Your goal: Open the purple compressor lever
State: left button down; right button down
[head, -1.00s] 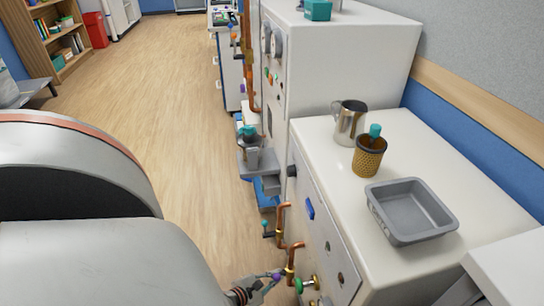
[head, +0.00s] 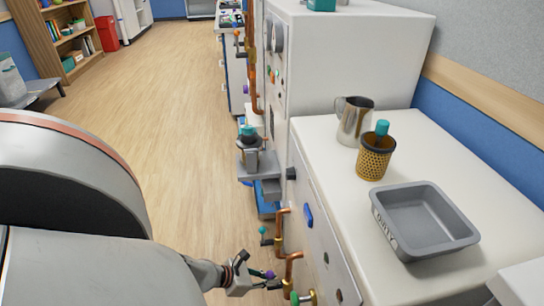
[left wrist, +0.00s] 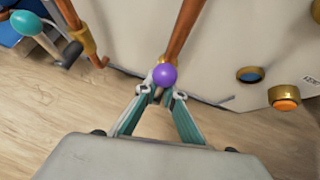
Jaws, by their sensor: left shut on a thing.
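The lever's stem is mostly hidden behind the knob and fingers. My right gripper is not in view.
A teal-knobbed lever (left wrist: 22,22) sits left of the purple one, on another copper pipe. An orange button (left wrist: 285,104) is on the panel at right. The cabinet top holds a grey tray (head: 440,245), metal pitcher (head: 355,122) and mesh cup (head: 374,163). Wooden floor is clear at left.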

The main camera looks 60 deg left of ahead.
pick_arm(q)
jog(key=shift+w+d+r, duration=0.1)
jog(key=c, duration=2.1)
grip_release()
jog(key=shift+c, duration=0.2)
jog(key=v, duration=1.2)
